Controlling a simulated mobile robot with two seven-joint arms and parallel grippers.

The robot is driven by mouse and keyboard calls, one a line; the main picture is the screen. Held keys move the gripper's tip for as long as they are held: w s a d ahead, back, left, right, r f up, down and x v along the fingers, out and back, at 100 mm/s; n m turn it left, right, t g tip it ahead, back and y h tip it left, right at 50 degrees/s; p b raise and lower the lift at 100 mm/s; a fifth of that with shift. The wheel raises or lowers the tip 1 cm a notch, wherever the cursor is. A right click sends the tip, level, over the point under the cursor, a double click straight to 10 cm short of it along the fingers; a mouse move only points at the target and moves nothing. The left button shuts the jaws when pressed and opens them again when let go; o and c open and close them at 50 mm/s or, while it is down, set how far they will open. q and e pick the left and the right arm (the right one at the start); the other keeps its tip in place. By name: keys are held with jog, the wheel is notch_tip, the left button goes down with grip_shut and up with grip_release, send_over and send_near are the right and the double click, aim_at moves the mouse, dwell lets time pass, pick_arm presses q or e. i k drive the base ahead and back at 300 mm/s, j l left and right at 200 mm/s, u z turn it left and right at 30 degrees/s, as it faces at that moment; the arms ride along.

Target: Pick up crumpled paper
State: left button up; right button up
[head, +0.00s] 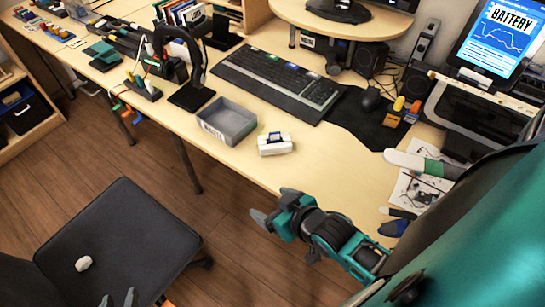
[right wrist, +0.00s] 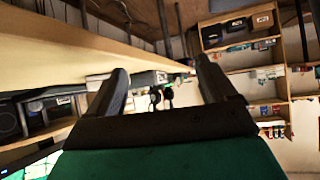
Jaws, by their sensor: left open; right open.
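A small white lump that looks like the crumpled paper (head: 83,263) lies on the dark seat of the office chair (head: 125,225) at the lower left of the head view. The fingertips of my left gripper (head: 117,299) show at the bottom edge, over the seat, below and to the right of the paper. They are apart and empty; the rest of that gripper is out of frame. My right gripper (head: 273,204) is beside the desk's front edge, open and empty. Its spread fingers also show in the right wrist view (right wrist: 162,88).
The desk (head: 310,165) carries a grey open bin (head: 228,120), a small white box (head: 274,144), a keyboard (head: 278,80) and a headphone stand (head: 190,95). Wooden floor (head: 150,160) is clear between chair and desk. The chair's backrest (head: 15,275) stands at the lower left.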

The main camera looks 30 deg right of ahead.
aim_at(85, 261)
jog(key=u, duration=1.05)
jog(key=i+j+u, duration=0.1)
jog(key=j+u, duration=0.15)
jog(key=u, duration=0.15)
jog(key=i+j+u, duration=0.1)
jog(key=u, duration=0.25)
jog(key=j, duration=0.1)
